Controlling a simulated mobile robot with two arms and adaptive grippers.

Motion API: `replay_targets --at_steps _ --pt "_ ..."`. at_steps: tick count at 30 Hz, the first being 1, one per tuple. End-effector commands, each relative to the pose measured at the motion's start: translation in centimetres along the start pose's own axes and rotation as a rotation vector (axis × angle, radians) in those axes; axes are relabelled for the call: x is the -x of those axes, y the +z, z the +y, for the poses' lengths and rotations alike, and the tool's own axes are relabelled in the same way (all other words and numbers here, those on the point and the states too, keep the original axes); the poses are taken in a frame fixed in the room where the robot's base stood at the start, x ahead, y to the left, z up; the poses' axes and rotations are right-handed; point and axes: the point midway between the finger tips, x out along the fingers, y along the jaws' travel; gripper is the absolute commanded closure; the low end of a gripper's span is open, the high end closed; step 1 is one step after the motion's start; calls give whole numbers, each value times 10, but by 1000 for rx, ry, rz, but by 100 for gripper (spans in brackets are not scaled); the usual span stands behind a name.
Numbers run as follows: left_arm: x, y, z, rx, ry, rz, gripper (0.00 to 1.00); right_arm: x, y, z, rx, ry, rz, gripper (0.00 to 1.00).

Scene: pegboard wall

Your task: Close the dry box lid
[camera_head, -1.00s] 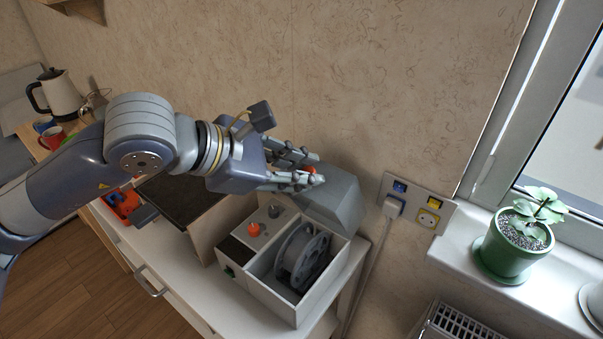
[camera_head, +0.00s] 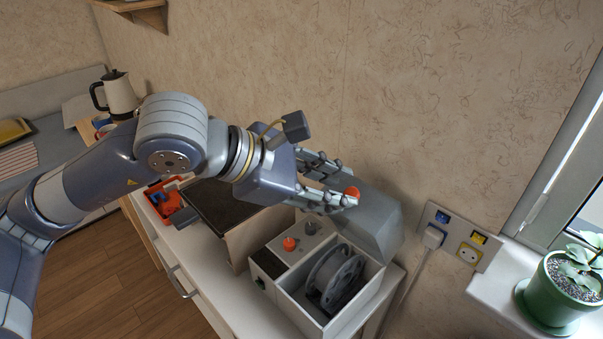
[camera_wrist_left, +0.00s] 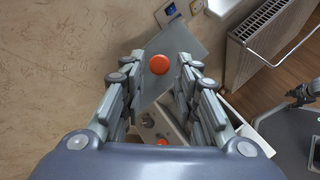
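The dry box (camera_head: 312,305) is a light box on the white cabinet, with a grey spool (camera_head: 336,277) inside. Its grey lid (camera_head: 374,228) stands open, tilted up at the wall side. A red-orange knob (camera_head: 352,192) is on the lid. My left gripper (camera_head: 346,196) is at the lid's upper part. In the wrist view, the lid (camera_wrist_left: 172,48) and knob (camera_wrist_left: 159,64) show between the two spread fingers, with gaps beside the knob. Whether a finger touches the lid is unclear. A dark shape (camera_wrist_left: 302,92) at the wrist view's right edge may be my right gripper.
A dark-topped box (camera_head: 222,208) and an orange tray (camera_head: 168,203) stand left of the dry box. A socket panel (camera_head: 458,237) with a plugged cable is on the wall to the right. A potted plant (camera_head: 552,300) stands on the windowsill. A radiator (camera_wrist_left: 262,35) is below.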

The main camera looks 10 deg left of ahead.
Motion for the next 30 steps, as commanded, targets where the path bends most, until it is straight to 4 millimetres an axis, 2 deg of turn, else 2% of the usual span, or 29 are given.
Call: replay_targets --at_steps 6,12,17,25,26,29,30 --pt "49 0 1 -1 7 1 71 0 0 -1 0 -1 -1 60" --pt "82 0 1 0 5 0 71 0 1 -1 0 -1 -1 60" --pt "94 0 0 -1 3 -2 71 0 1 -1 0 -1 -1 60" --pt "95 1 0 -1 2 -2 71 0 1 -1 0 -1 -1 60" --pt "95 1 0 -1 2 -2 76 0 1 -1 0 -1 -1 60" --pt "95 1 0 -1 2 -2 98 0 1 -1 0 -1 -1 60" --pt "95 1 0 -1 2 -2 100 0 1 -1 0 -1 -1 60"
